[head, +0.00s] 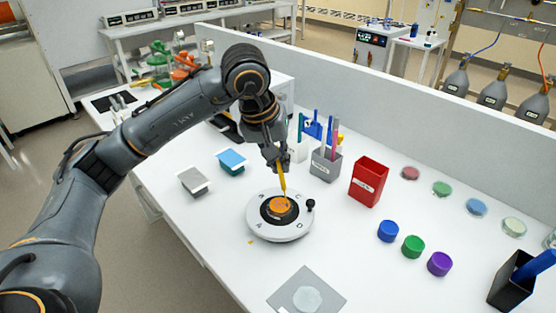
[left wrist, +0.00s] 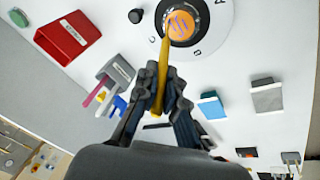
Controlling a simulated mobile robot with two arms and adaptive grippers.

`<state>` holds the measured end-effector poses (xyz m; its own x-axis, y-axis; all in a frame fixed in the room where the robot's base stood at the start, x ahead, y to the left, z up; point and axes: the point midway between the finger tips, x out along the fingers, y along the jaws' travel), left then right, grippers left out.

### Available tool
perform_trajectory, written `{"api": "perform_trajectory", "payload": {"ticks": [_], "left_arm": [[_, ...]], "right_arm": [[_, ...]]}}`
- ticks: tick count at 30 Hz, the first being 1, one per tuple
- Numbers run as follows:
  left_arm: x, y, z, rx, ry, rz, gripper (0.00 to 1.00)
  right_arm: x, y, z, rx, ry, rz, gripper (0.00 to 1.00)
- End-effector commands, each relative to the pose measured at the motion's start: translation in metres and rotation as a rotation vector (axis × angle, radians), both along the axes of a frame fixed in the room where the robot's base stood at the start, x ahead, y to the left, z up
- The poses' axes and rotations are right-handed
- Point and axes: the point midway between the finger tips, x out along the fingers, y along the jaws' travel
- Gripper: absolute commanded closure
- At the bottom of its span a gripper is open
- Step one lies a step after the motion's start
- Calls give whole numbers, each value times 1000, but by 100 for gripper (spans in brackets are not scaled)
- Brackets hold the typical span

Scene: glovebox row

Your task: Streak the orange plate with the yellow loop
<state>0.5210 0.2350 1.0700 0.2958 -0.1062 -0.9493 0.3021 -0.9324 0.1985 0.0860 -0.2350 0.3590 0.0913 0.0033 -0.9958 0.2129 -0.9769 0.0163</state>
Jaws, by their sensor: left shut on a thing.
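My left gripper (head: 278,160) is shut on the yellow loop (head: 283,182) and holds it steeply tilted, tip down. The loop's lower end is at the orange plate (head: 277,207); I cannot tell whether it touches. The plate sits in the dark centre of a round white turntable (head: 260,228) with letters on its rim and a black knob at its edge. In the left wrist view, the loop (left wrist: 163,60) reaches from the fingers (left wrist: 159,88) to the edge of the plate (left wrist: 181,25), which bears purplish zigzag lines. My right gripper is not in view.
A grey holder (head: 325,166) with coloured sticks and a red bin (head: 369,182) stand behind the turntable. Blue (head: 388,231), green (head: 413,246) and purple (head: 439,264) round pieces lie at right. A grey mat (head: 281,298) lies in front. A low wall (head: 420,130) runs behind.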

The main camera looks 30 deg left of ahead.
Motion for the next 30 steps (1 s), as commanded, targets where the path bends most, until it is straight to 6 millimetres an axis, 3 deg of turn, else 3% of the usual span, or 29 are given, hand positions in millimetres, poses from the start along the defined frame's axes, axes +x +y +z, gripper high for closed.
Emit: {"api": "perform_trajectory", "payload": {"ticks": [5, 24, 30], "left_arm": [[0, 0, 5, 0, 0, 0, 100], [0, 0, 56, -1, -1, 0, 100], [0, 0, 60, 0, 1, 0, 100]], "right_arm": [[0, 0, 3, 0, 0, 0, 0], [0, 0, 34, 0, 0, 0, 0], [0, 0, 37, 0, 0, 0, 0]]}}
